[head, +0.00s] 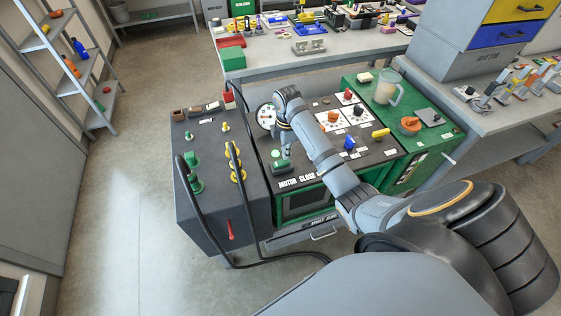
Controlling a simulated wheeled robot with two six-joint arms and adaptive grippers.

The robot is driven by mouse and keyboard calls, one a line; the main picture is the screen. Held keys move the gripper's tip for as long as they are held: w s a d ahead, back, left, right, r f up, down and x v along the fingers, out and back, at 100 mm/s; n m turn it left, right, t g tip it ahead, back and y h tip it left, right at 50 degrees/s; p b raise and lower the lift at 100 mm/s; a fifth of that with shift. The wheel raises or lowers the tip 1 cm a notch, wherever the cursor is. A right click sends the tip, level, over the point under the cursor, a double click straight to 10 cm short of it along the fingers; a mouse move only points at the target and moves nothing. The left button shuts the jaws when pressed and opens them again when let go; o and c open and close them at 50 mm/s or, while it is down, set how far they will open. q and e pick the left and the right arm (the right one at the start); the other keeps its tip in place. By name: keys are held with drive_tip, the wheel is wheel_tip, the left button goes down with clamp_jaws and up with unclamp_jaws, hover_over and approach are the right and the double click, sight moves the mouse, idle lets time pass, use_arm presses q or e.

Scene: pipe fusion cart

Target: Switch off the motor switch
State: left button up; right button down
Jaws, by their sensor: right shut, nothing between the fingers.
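The motor switch (281,168) is a small grey block with a green top at the left front of the cart's dark panel. The white word MOTOR (289,184) is printed just in front of it. My right arm reaches in from the lower right, and its gripper (287,153) points down, shut and empty. Its fingertips are at or just above the back of the switch; I cannot tell whether they touch. The fingers partly cover the area behind the switch, and its on or off position is too small to tell. My left gripper is not in view.
A dial gauge (266,116) stands behind the switch. The dark unit (205,222) with black hoses adjoins on the left. An orange knob (333,117), a blue knob (349,143) and a yellow handle (381,133) are to the right. Open floor (125,215) lies at left.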

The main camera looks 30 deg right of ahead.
drive_tip(key=shift+f+b, duration=0.3)
drive_tip(key=shift+f, duration=0.85)
idle(0.5)
drive_tip(key=shift+r, duration=0.1)
wheel_tip(320, 180, up, 7)
drive_tip(key=p, duration=0.9)
